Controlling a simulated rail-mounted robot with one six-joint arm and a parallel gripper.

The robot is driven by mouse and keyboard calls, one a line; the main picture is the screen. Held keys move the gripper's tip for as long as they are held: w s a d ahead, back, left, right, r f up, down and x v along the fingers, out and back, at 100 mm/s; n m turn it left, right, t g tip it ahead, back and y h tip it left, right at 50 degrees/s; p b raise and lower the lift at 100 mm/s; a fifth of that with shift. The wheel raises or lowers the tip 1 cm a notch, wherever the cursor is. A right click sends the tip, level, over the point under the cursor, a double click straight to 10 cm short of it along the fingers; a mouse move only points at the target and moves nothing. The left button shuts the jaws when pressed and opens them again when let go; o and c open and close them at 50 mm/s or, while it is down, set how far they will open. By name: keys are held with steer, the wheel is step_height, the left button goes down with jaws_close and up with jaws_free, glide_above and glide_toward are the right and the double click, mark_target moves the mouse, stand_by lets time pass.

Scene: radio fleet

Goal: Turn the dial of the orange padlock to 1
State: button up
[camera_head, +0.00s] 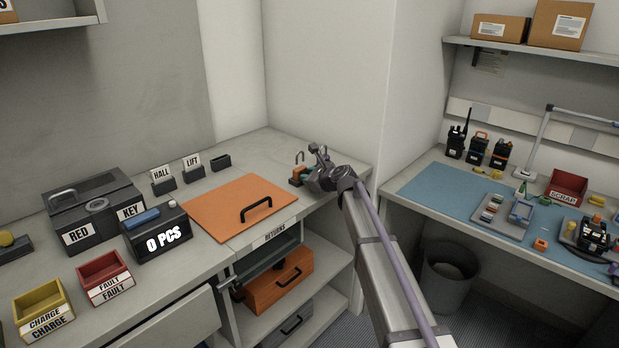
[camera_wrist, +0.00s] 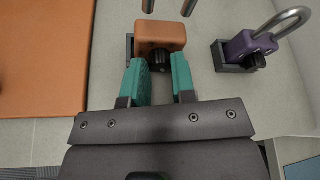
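The orange padlock (camera_wrist: 160,33) sits in a dark holder on the grey counter, at the top middle of the wrist view. Its shackle legs run off the top edge. Its black dial (camera_wrist: 160,60) faces my gripper (camera_wrist: 161,64); the number on it is not readable. My teal fingers are apart, one on each side of the dial, with visible gaps between them and it.
A purple padlock (camera_wrist: 247,46) with its own dial stands close by on the right. An orange lid (camera_wrist: 42,60) with a black handle lies to the left. A wall rises behind the counter. An open shelf with an orange box (camera_head: 279,283) is below.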

jaws_close()
steer(key=shift+s+f+n+b, duration=0.1)
steer(key=shift+f+n+b, duration=0.15)
steer(key=shift+n, duration=0.25)
steer(key=shift+r+n+t+h, duration=0.15)
steer(key=shift+n+t+h, duration=0.15)
steer(key=shift+n+t, duration=0.25)
steer(key=o, duration=0.5)
jaws_free()
steer(key=p+v, duration=0.3)
steer(key=v, duration=0.7)
steer(key=shift+s+d, duration=0.15)
steer(key=shift+s, duration=0.1)
steer(key=shift+r, duration=0.1)
